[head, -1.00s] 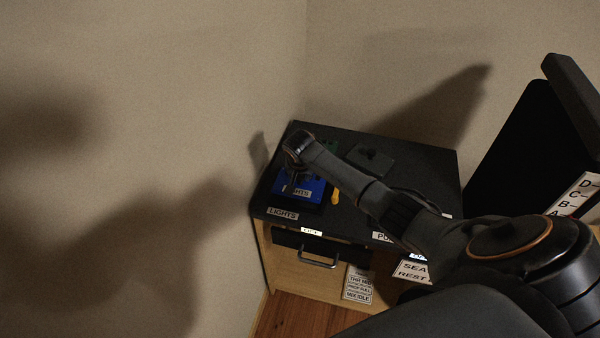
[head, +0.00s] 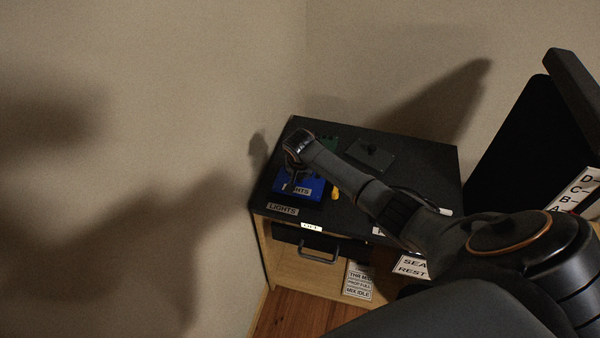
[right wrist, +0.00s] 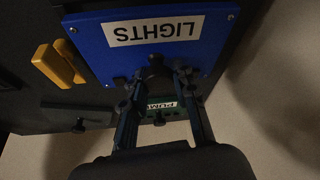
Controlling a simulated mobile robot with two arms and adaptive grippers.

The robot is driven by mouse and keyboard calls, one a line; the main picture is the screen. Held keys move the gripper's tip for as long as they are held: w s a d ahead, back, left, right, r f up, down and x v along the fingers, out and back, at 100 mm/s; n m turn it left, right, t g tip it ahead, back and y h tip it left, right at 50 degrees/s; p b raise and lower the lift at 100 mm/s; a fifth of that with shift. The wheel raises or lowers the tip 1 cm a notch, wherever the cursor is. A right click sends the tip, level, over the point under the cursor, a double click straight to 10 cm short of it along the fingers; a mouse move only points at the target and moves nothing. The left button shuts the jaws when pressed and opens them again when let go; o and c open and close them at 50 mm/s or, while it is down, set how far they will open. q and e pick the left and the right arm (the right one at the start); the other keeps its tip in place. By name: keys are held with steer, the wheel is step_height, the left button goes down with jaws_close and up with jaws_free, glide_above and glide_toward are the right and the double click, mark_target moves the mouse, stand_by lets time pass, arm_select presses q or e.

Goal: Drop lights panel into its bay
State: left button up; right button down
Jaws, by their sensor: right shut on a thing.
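My right gripper (head: 291,181) points down onto the panel. Its fingers (right wrist: 156,78) are shut on the dark handle in the panel's middle. The bay is hidden under the panel, and I cannot tell whether the panel is seated or slightly above it. My left gripper is not in view.
A yellow piece (head: 335,193) is right of the panel. A green pump panel (right wrist: 160,105) lies behind it. A dark grey-green panel (head: 370,153) with a knob is at the back. A drawer handle (head: 320,252) juts from the front. Walls stand close left and behind.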

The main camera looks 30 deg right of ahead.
steer(key=shift+p, duration=0.6)
stand_by(1.1)
steer(key=shift+f+b, duration=0.85)
steer(key=shift+f, duration=0.3)
steer(key=c, duration=1)
jaws_free()
steer(key=shift+r, duration=0.1)
steer(key=v, duration=1.2)
steer(key=shift+s, duration=0.1)
